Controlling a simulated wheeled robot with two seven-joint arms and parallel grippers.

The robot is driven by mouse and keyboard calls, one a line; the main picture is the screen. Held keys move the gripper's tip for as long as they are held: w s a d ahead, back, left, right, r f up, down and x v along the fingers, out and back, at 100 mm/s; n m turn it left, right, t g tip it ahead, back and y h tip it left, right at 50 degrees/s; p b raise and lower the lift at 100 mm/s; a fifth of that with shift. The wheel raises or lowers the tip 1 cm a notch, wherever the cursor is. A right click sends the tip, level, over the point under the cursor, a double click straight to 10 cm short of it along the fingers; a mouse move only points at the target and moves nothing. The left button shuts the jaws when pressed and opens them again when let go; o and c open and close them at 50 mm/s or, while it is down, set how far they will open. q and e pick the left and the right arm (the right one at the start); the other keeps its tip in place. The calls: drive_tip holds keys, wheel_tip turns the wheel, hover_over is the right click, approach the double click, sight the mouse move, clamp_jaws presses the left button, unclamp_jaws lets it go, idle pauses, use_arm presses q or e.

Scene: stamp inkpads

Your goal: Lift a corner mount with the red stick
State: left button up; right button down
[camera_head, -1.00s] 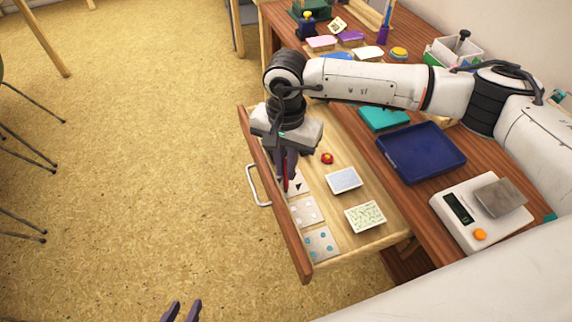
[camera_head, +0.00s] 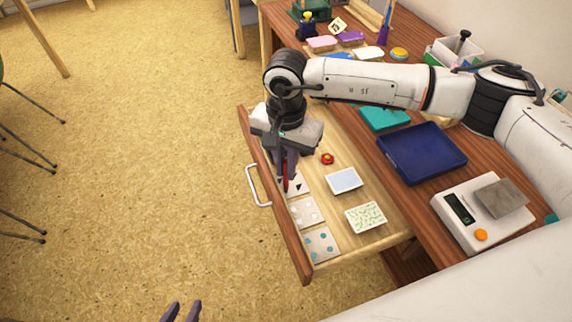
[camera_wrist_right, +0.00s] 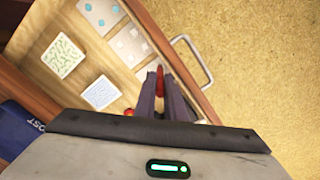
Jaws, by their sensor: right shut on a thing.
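My right gripper (camera_head: 285,176) is over the open drawer and shut on a red stick (camera_wrist_right: 160,82). The stick also shows as a thin red sliver between the fingers in the head view. Under the gripper lies a pale card with black triangular pieces (camera_head: 299,185), which may be the corner mounts; the gripper partly hides it. I cannot tell whether the stick's tip touches it. My left gripper (camera_head: 182,312) is at the bottom edge of the head view, away from the drawer, its fingers apart and empty.
The drawer (camera_head: 380,243) also holds a card with pale pieces (camera_head: 307,211), a card with blue dots (camera_head: 320,244), a light blue pad (camera_head: 344,180), a green-patterned pad (camera_head: 365,217) and a small red object (camera_head: 327,158). A blue tray (camera_head: 421,153) and scale (camera_head: 470,220) stand on the desk.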

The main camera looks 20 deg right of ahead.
drive_tip(key=shift+f, duration=0.1)
drive_tip(key=shift+r+p, duration=1.7)
drive_tip(key=shift+r, duration=1.9)
